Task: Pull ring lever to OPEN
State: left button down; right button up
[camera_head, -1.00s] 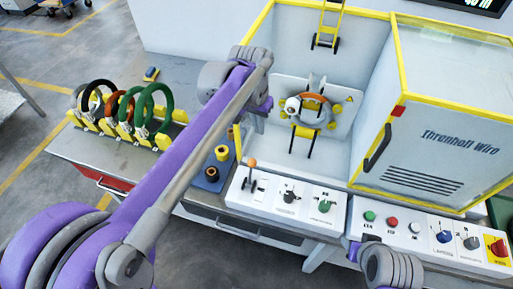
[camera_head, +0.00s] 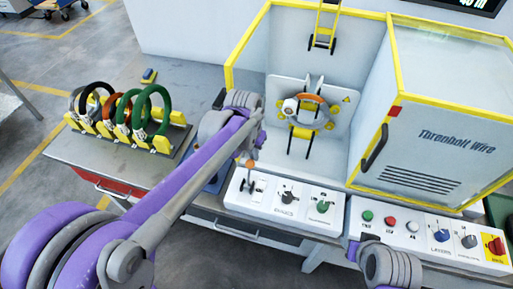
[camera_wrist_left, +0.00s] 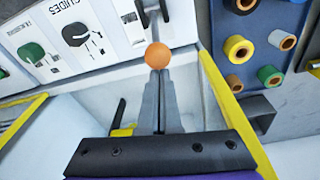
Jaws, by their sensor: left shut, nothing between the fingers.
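The lever with an orange ball knob (camera_head: 250,164) stands at the left end of the white control panel, its metal stem rising from a slotted plate. I take it to be the ring lever; its label is not readable. In the left wrist view the orange ball (camera_wrist_left: 158,55) sits right at the tips of my left gripper (camera_wrist_left: 160,76). The fingers are shut with nothing between them. Whether they touch the ball I cannot tell. In the head view my left gripper (camera_head: 256,145) is just above the knob. My right gripper's fingers do not show.
A black GUIDES knob (camera_head: 288,197) and a green knob (camera_head: 322,206) are beside the lever. Behind is the yellow-edged enclosure with the ring (camera_head: 312,111). Coloured coils (camera_head: 140,112) stand on a rack at left. Several spools (camera_wrist_left: 240,48) lie near the panel.

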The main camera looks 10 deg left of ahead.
aim_at(252, 161)
pick_arm(q)
jog(key=shift+s, duration=0.1)
dwell(0.3)
jog(key=shift+s+r+t, duration=0.2)
jog(key=shift+t, duration=0.1)
jog(key=shift+s+r+t, duration=0.15)
jog(key=shift+s+t, duration=0.1)
jog(key=shift+t, duration=0.05)
jog(key=shift+s+r+t+p, duration=0.3)
jog(key=shift+s+t, duration=0.6)
jog(key=s+t, duration=0.2)
jog(key=shift+s+a+r+t, duration=0.1)
jog(key=shift+s+r+t, duration=0.1)
jog(key=shift+s+t, duration=0.15)
jog(key=shift+s+f+t, duration=0.15)
jog(key=shift+s+t, duration=0.7)
jog(key=shift+s, duration=0.25)
jog(key=shift+s+f+t, duration=0.15)
jog(key=shift+s+t, duration=0.65)
jog(key=shift+s, duration=0.25)
jog(key=shift+s+f, duration=0.1)
